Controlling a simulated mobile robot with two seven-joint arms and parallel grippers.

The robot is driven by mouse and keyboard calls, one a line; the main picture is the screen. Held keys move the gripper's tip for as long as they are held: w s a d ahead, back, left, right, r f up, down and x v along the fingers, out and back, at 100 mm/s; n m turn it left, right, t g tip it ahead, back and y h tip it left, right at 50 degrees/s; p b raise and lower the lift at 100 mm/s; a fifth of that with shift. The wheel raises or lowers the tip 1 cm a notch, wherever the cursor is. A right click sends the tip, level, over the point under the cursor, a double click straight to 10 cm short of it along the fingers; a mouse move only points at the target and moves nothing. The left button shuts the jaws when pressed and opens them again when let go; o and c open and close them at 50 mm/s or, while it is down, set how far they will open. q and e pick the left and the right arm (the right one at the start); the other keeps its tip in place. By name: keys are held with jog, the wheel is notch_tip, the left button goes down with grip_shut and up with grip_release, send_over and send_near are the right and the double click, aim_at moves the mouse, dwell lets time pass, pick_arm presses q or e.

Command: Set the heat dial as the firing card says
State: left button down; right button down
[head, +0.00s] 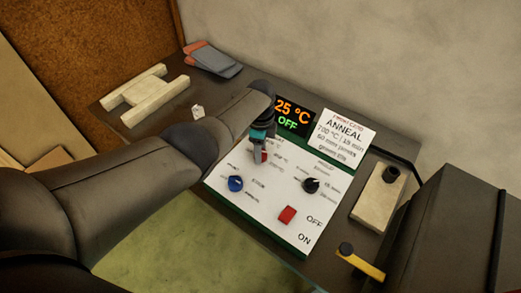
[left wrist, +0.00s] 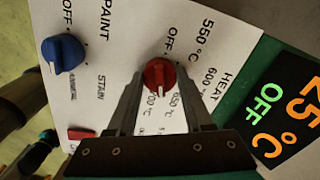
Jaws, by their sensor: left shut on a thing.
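The heat dial is a red knob (left wrist: 158,76) on the white control panel (left wrist: 105,20), in the middle of the left wrist view. In the head view the dial (head: 264,157) is mostly hidden. My left gripper (head: 260,148) is over the dial, with its two fingers shut on the knob's sides. The knob's white mark points down in the wrist view, near the 650 and 700 °C labels; I cannot tell exactly which. The firing card (head: 341,140) reads ANNEAL, 700 °C / 15 min. The display (head: 293,116) reads 25 °C, OFF. My right gripper is out of view.
A blue knob (head: 236,184), a black knob (head: 311,185) and a red switch (head: 287,215) share the panel. A pale block with a black knob (head: 378,199) and a yellow-handled tool (head: 362,264) lie right.

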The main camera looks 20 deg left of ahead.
pick_arm(q)
jog(key=shift+m, duration=2.1)
jog(key=shift+c, duration=1.5)
grip_release()
jog(key=shift+r, duration=0.1)
jog(key=shift+r, duration=0.25)
notch_tip(320, 180, up, 5)
jog(key=shift+r+p, duration=0.15)
jog(key=shift+p, duration=1)
notch_tip(320, 180, up, 9)
jog(key=shift+r+p, duration=0.15)
jog(key=shift+p, duration=0.3)
